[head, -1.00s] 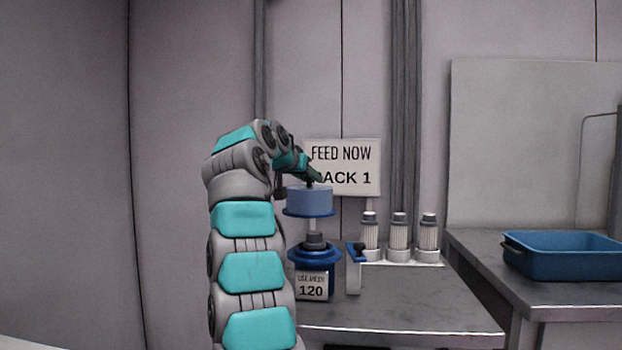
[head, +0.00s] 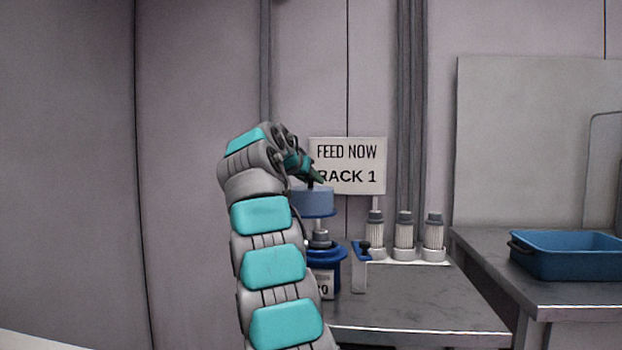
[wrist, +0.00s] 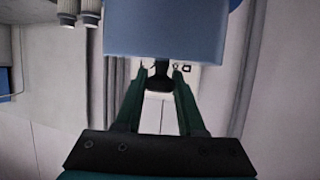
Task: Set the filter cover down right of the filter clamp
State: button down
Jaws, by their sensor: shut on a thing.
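The filter cover (head: 316,201) is a blue cylinder with a wider rim and a dark knob on top. My gripper (head: 318,181) is shut on its knob and holds it in the air above the blue filter housing (head: 335,254). A grey-topped filter (head: 320,239) stands in the housing below, apart from the cover. The wrist view shows the cover (wrist: 165,28) beyond my gripper's fingertips (wrist: 160,72), with the dark knob between them. The filter clamp (head: 360,268), a pale post with a blue top, stands right of the housing. My arm hides the housing's left part.
Several white filters with grey caps (head: 405,232) stand in a row at the back of the grey bench (head: 420,305). The bench is clear right of the clamp, in front of that row. A blue tray (head: 565,258) sits on another bench at right.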

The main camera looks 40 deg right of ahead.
aim_at(303, 187)
jog(key=shift+w, duration=0.25)
jog(key=shift+w+f, duration=0.1)
jog(key=shift+w, duration=0.05)
jog(key=shift+a+t, duration=0.1)
jog(key=shift+t, duration=0.3)
jog(key=shift+w, duration=0.1)
jog(key=shift+w+f+n, duration=0.2)
jog(key=shift+f+n, duration=0.05)
jog(key=shift+n, duration=0.05)
jog(key=shift+w, duration=0.2)
jog(key=shift+w+r, duration=0.1)
jog(key=shift+w+f+t+y, duration=0.2)
jog(key=shift+w+t+y, duration=0.1)
jog(key=shift+w, duration=0.2)
dwell(0.3)
